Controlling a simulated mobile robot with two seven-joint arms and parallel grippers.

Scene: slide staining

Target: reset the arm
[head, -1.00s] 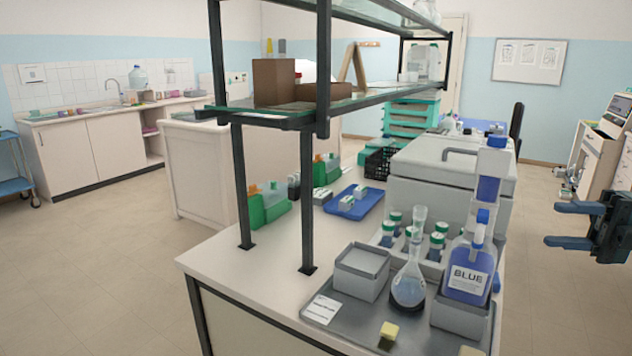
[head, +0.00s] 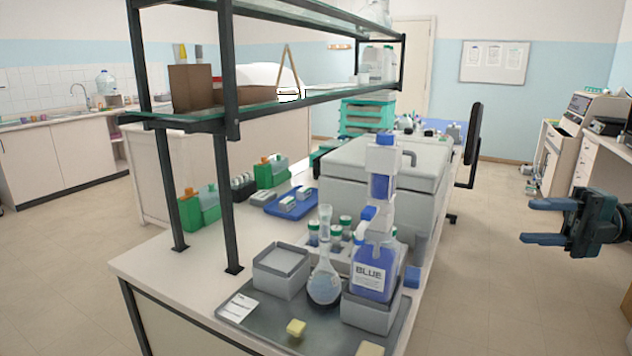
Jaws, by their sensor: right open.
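My right gripper (head: 545,222) comes in from the right edge of the head view. Its two dark blue fingers are apart with nothing between them. It hangs over the floor to the right of the bench, clear of the bench and everything on it. The rest of the right arm is mostly outside the view. My left gripper is not in view.
A white bench (head: 150,262) holds a grey tray (head: 250,325) with a BLUE-labelled bottle (head: 374,275), a flask (head: 324,285) and a grey box (head: 281,270). A dark-framed shelf (head: 228,150) rises above. Floor (head: 500,300) right of the bench is free.

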